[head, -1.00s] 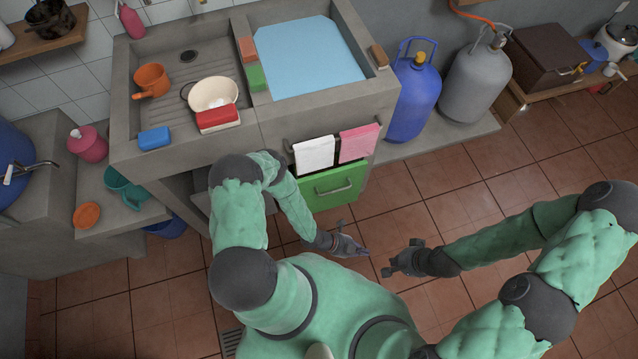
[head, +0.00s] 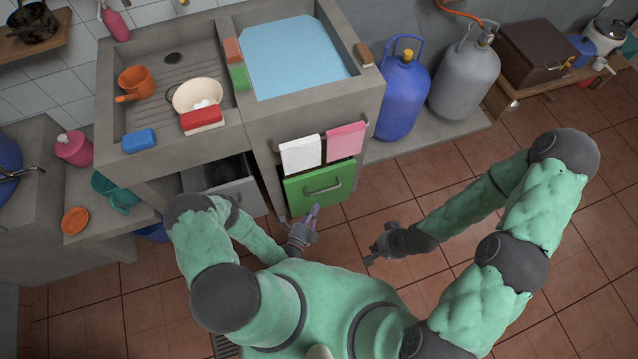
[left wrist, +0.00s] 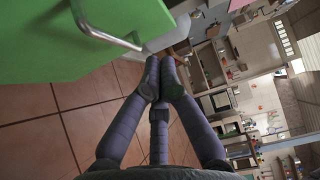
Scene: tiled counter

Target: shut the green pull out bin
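The green pull-out bin (head: 303,198) is under the counter, below two hanging towels. Its green front carries a grey bar handle (head: 322,190). How far it stands out is hard to tell from above. The left wrist view shows the green surface (left wrist: 45,50) and the handle (left wrist: 100,36) close by at upper left. My left gripper (head: 313,211) is just in front of the bin's lower edge, pointing toward it. In the wrist view its fingertips (left wrist: 160,68) are drawn together with nothing between them. My right gripper (head: 373,252) is out over the floor, right of the bin; its opening is unclear.
A white towel (head: 301,153) and a pink towel (head: 346,140) hang on a rail above the bin. A grey drawer (head: 236,192) is left of it. A blue gas cylinder (head: 402,100) stands to the right. The tiled floor (head: 400,210) right of the bin is clear.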

